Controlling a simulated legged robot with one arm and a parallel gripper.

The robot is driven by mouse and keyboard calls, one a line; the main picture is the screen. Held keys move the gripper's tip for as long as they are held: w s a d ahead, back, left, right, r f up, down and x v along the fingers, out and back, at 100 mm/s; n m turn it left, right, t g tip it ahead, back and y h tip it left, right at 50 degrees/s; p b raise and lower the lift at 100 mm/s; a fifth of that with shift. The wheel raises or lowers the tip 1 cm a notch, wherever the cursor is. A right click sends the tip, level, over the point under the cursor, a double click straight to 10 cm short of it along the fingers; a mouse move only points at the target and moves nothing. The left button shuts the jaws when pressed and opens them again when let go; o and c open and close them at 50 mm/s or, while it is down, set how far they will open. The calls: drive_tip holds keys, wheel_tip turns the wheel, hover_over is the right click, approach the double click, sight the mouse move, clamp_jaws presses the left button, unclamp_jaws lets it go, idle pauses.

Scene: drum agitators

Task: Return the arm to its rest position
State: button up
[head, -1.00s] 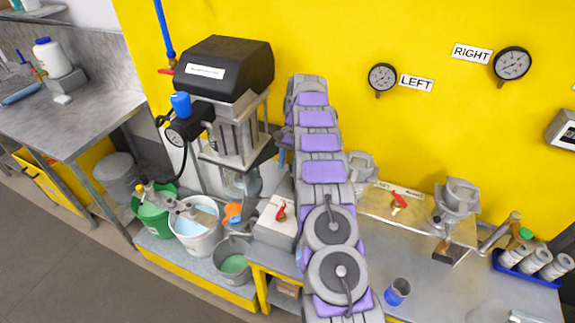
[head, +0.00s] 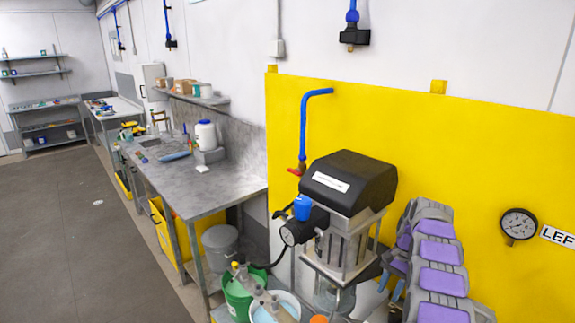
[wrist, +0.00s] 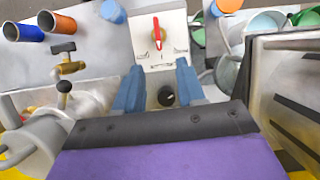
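My arm (head: 436,265) is folded at the lower right of the head view, in front of the yellow wall panel. Its purple and grey links run down out of the frame. My gripper (wrist: 159,68) shows in the wrist view as two blue fingers standing apart, with nothing held between them. A white box with a red handle (wrist: 157,34) lies beyond the fingertips, and a round black knob (wrist: 166,95) shows in the gap between the fingers.
The agitator (head: 345,190) with its black cover stands just left of my arm. A green bucket (head: 237,298) and a white bucket (head: 287,309) are below it. A steel table (head: 190,190) stands left; the floor (head: 80,230) there is clear.

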drive_tip(key=s+a+r+n+h+b, duration=0.25)
drive_tip(key=s+a+r+n, duration=0.25)
drive_tip(key=s+a+r, duration=1)
drive_tip(key=s+a+f+n+b, duration=0.2)
drive_tip(key=s+a+f, duration=0.1)
drive_tip(key=s, duration=1.2)
drive_tip(key=s+a+f+n+t+b, duration=0.1)
drive_tip(key=s+a+f+n, duration=0.2)
drive_tip(key=s, duration=1.1)
drive_tip(key=shift+s+a+f+h+b, duration=0.15)
drive_tip(key=shift+s+f+h+b, duration=0.25)
drive_tip(key=shift+f, duration=0.3)
drive_tip(key=shift+o, duration=0.2)
drive_tip(key=shift+w, duration=0.1)
